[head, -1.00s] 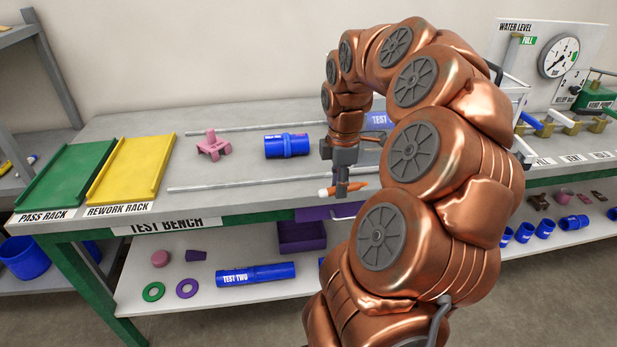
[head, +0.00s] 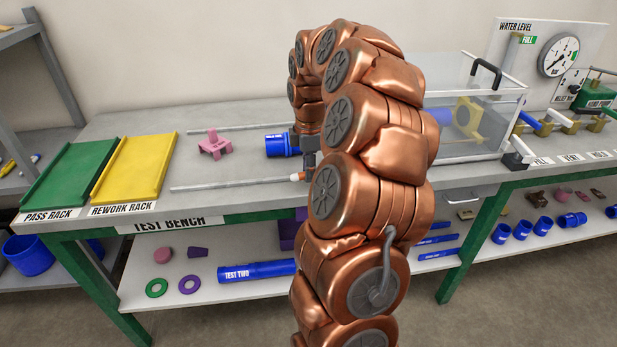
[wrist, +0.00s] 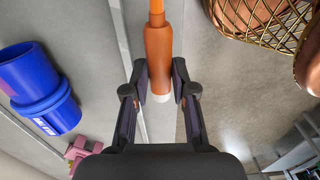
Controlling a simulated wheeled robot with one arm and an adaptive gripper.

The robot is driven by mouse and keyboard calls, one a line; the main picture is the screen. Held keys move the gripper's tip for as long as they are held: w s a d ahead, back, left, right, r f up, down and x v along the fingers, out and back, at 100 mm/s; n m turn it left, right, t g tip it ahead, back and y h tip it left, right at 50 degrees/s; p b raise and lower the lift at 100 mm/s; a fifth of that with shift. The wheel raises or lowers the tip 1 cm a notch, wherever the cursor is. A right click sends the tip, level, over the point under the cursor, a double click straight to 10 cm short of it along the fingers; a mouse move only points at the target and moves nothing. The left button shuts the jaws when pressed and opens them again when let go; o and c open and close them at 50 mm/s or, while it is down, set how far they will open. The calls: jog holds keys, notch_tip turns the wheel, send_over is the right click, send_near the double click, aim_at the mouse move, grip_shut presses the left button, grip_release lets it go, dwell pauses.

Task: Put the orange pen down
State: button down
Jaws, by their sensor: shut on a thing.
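The orange pen (wrist: 158,55) is between the fingers of my gripper (wrist: 160,92) in the wrist view, its white end close to the fingertips. In the head view only a short piece of the pen (head: 297,177) shows beside my arm, near the front rail. My gripper is shut on the pen, above the front part of the test bench (head: 232,202). My arm hides the fingertips and most of the pen in the head view. I cannot tell the exact height above the bench.
A blue pipe fitting (head: 278,146) lies close to my gripper. A pink part (head: 214,145) stands to its left, between two metal rails (head: 230,185). The yellow rework rack (head: 133,165) and green pass rack (head: 68,172) are farther left. A clear box (head: 485,110) stands on the right.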

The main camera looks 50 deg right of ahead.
jog(key=shift+w+f+p, duration=0.1)
jog(key=shift+f+p, duration=0.35)
jog(key=shift+f, duration=1.1)
jog(key=c, duration=0.9)
grip_release()
jog(key=shift+c, duration=0.2)
jog(key=shift+f, duration=0.1)
jog(key=r, duration=0.2)
jog(key=r+b, duration=0.1)
jog(key=r, duration=0.3)
jog(key=shift+w+d+r+b, duration=0.1)
jog(key=shift+d+r+b, duration=0.1)
jog(key=shift+d+b, duration=0.1)
jog(key=shift+a+r, duration=0.1)
jog(key=shift+r, duration=0.5)
